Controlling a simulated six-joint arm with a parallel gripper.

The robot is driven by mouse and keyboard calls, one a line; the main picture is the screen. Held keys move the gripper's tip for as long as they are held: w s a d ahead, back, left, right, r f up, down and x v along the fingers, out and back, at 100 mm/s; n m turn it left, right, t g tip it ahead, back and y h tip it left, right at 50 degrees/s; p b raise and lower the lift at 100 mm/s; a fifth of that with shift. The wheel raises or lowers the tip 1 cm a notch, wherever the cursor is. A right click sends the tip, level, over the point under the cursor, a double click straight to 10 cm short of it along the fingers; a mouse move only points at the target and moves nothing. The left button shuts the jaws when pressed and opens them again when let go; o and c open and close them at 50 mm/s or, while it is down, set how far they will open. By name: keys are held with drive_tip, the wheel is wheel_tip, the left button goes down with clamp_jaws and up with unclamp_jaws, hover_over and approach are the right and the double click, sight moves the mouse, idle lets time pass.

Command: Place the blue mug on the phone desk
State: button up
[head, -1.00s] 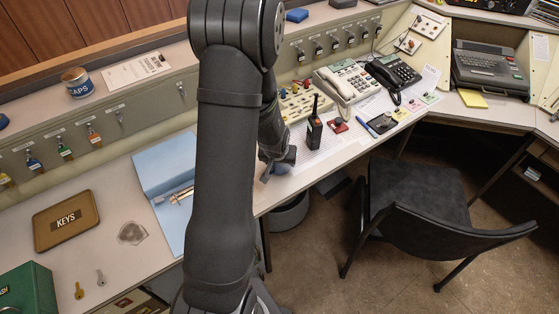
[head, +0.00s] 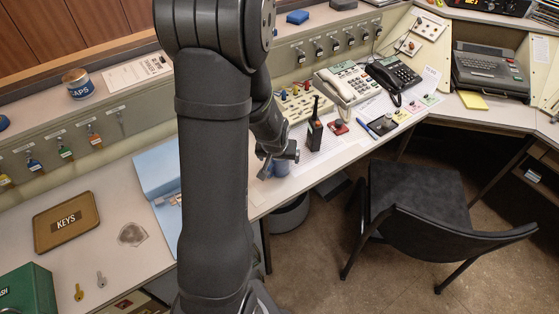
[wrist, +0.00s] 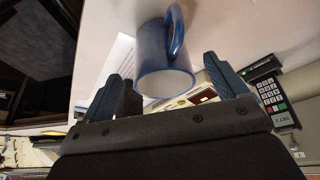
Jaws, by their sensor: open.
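The blue mug (head: 281,168) stands on the phone desk (head: 262,198) near its front edge, partly hidden by my gripper (head: 280,160) in the head view. My gripper (wrist: 165,78) is open there, one finger on each side of the mug's rim in the picture. I see no contact between the fingers and the mug. The desk (wrist: 100,45) shows behind the mug.
A walkie-talkie (head: 314,130), a cream phone (head: 345,88) and a black phone (head: 393,75) stand right of the mug. A blue folder (head: 158,170) lies to the left. A dark chair (head: 420,195) stands in front of the desk.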

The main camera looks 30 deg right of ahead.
drive_tip(key=v, duration=0.6)
drive_tip(key=shift+r, duration=0.2)
drive_tip(key=shift+s, duration=0.1)
drive_tip(key=shift+f, duration=0.1)
drive_tip(key=x, duration=1.2)
drive_tip(key=shift+f, duration=0.15)
drive_tip(key=shift+r, duration=0.75)
